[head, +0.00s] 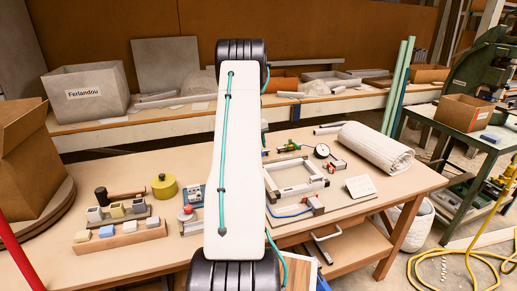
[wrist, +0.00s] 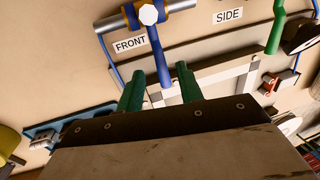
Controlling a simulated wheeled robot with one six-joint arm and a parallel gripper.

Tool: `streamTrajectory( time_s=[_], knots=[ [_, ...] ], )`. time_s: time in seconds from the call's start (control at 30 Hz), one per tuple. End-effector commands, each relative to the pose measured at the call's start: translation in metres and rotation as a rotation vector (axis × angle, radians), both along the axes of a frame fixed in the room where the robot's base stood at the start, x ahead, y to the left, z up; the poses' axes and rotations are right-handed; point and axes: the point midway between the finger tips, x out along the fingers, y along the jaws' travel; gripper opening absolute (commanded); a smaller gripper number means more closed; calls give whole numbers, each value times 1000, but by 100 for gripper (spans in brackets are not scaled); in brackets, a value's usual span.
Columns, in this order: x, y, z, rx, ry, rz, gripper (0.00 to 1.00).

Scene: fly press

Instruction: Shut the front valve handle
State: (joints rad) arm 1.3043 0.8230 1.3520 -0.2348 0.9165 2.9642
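In the wrist view, the front valve handle (wrist: 155,55) is a blue lever with a white hex nut (wrist: 148,14) at its pivot, on a metal pipe (wrist: 180,5). The lever lies roughly across the pipe, pointing toward my gripper (wrist: 160,69). A "FRONT" label (wrist: 131,44) sits just left of it. My gripper's two green fingers are apart, with the lever's free end between them in the picture; no contact shows, and the depth gap is hard to judge. In the head view, my arm hides my gripper, and I cannot make out the blue lever.
A "SIDE" label (wrist: 228,15) and a green lever (wrist: 276,35) are to the right. A metal frame (head: 295,178), a round gauge (head: 322,150) and a rolled cloth (head: 375,147) lie on the bench. A yellow tin (head: 164,187) and small blocks (head: 107,231) are at left.

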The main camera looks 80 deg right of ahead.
Motion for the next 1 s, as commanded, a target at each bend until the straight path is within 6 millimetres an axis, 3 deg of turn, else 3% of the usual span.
streamTrajectory(
  time_s=[0.1, 0.33, 1.0],
  knots=[
    [4, 2, 23, -3, -1, 1, 37],
    [10, 5, 51, -1, -1, 0, 37],
    [11, 6, 56, 0, 0, 1, 37]
  ],
)
